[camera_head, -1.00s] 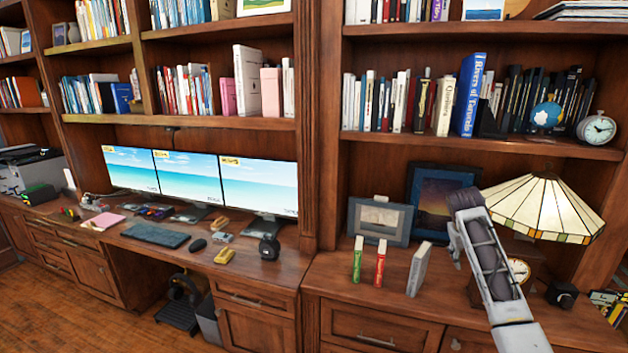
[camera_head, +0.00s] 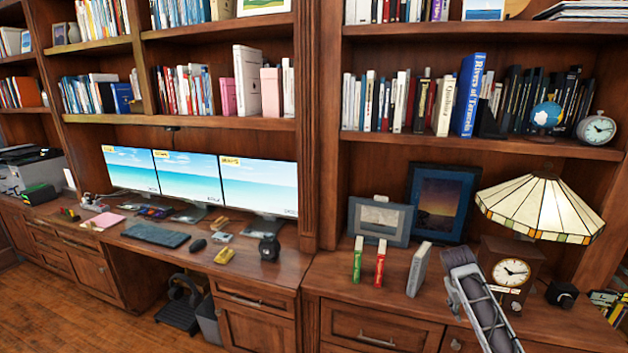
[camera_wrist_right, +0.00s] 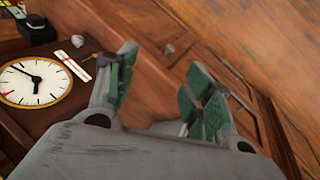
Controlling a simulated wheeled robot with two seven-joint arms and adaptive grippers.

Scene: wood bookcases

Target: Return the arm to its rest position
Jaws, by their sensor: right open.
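My right arm (camera_head: 478,300) comes in from the bottom right in the head view, in front of the right-hand cabinet and left of the wooden clock (camera_head: 512,272). Its fingertips cannot be made out there. In the right wrist view my right gripper (camera_wrist_right: 160,92) is open, with green pads on its two spread fingers and nothing between them. The clock's round face (camera_wrist_right: 35,83) shows at the left of that view, apart from the fingers. My left gripper is not in view.
Drawer fronts (camera_head: 365,327) lie below.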

